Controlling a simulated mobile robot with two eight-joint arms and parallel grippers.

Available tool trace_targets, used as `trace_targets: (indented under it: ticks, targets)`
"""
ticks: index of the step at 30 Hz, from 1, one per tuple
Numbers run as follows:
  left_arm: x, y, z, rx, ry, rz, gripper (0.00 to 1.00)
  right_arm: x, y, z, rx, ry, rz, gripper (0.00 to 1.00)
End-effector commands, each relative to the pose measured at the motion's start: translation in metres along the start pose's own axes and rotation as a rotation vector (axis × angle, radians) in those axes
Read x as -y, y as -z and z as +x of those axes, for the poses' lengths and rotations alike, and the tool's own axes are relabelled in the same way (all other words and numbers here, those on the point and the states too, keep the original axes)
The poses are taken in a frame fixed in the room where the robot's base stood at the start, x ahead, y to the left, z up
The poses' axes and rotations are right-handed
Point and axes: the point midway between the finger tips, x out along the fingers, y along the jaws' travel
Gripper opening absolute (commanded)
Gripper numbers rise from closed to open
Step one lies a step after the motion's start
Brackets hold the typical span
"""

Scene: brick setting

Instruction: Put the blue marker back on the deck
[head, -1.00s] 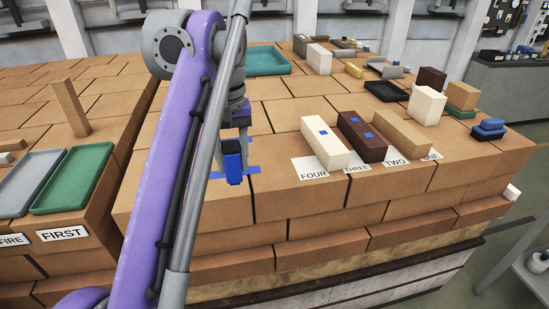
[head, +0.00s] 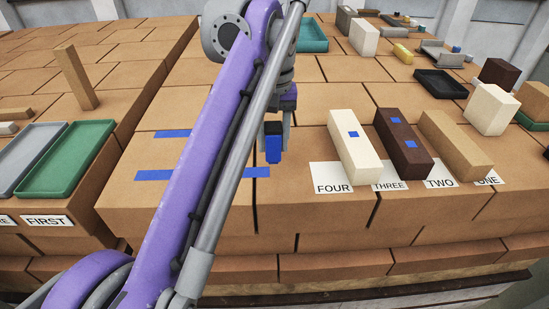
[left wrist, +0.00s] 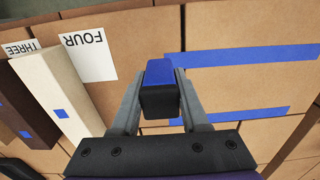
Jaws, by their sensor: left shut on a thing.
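A small block, blue with a dark part, is the blue marker (head: 273,150). My left gripper (head: 274,143) is shut on it, with the marker upright between its fingers. In the left wrist view the marker (left wrist: 158,75) shows a blue face and a dark end between the two fingers (left wrist: 158,100). It appears to be above the brick surface (head: 300,213); any gap under it is hard to judge. Blue tape strips (head: 155,175) lie on that surface to its left. No part labelled as a deck can be made out. My right gripper is not in view.
Right of the marker stand a cream block (head: 352,150) by the FOUR card (head: 332,187), a dark brown block (head: 404,146) and a tan block (head: 457,146). Green (head: 70,185) and grey trays lie at left. A black tray (head: 441,84) lies farther back.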

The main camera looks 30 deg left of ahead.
Motion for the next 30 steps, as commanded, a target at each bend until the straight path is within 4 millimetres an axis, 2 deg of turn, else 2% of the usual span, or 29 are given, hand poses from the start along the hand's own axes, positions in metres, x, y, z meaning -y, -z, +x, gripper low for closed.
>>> trace_targets:
  ticks: [9,21,22,26,27,30]
  targets:
    - [0.000,-0.001,0.041,0.000,0.000,0.000,0.09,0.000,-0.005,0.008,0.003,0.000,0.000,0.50]
    - [0.000,0.000,0.045,0.000,0.000,0.000,0.09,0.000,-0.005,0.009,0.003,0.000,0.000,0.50]
    - [0.000,0.000,0.045,0.000,0.000,0.000,0.48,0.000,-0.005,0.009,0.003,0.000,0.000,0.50]
    - [0.000,0.000,0.045,0.000,0.000,0.000,0.72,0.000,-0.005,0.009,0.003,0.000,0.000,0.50]
    - [0.000,0.000,0.045,0.000,0.000,0.000,0.74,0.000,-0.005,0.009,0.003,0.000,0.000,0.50]
    - [0.000,0.000,0.044,0.000,0.000,0.000,0.74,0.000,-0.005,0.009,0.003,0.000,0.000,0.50]
